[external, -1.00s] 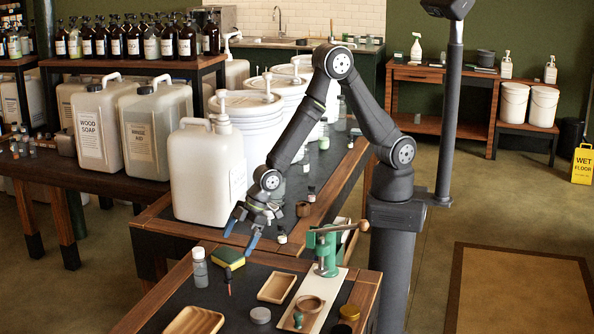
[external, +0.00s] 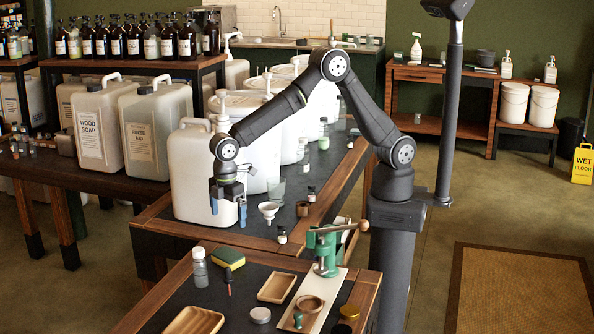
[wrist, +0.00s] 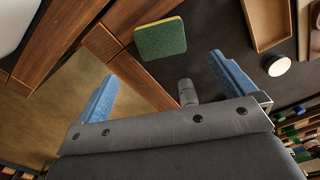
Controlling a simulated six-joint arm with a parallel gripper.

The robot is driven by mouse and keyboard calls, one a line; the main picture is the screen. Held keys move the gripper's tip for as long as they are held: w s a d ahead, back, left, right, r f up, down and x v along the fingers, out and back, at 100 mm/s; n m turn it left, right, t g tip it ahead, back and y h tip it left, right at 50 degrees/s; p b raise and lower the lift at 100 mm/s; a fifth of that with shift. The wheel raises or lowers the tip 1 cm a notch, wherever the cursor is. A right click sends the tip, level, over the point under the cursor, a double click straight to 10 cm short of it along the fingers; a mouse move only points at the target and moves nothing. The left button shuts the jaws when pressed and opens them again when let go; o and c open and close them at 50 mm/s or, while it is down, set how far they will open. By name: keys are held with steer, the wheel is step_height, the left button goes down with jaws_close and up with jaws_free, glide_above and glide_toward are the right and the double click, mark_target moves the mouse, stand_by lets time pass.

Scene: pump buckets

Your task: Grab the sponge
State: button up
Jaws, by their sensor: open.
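The sponge (external: 228,257) is yellow with a green scouring side and lies on the dark top of the front workbench. In the wrist view the sponge (wrist: 160,40) lies beyond the fingertips, green face showing, with a thin yellow edge. My gripper (external: 228,208) points down in front of the large white jug, above and behind the sponge in the external view. Its two blue fingers also show in the wrist view (wrist: 162,72), spread apart with nothing between them. The gripper does not touch the sponge.
A wooden tray (external: 277,287) and a green press (external: 326,250) are to the right. The white jug (external: 190,175) stands close behind my gripper.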

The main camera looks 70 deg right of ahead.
glide_above(229, 253)
steer(key=f, duration=0.8)
steer(key=shift+s+d, duration=0.15)
steer(key=shift+s, duration=0.05)
step_height(229, 253, down, 5)
steer(key=shift+w+f, duration=0.1)
steer(key=shift+w, duration=0.05)
steer(key=c, duration=0.8)
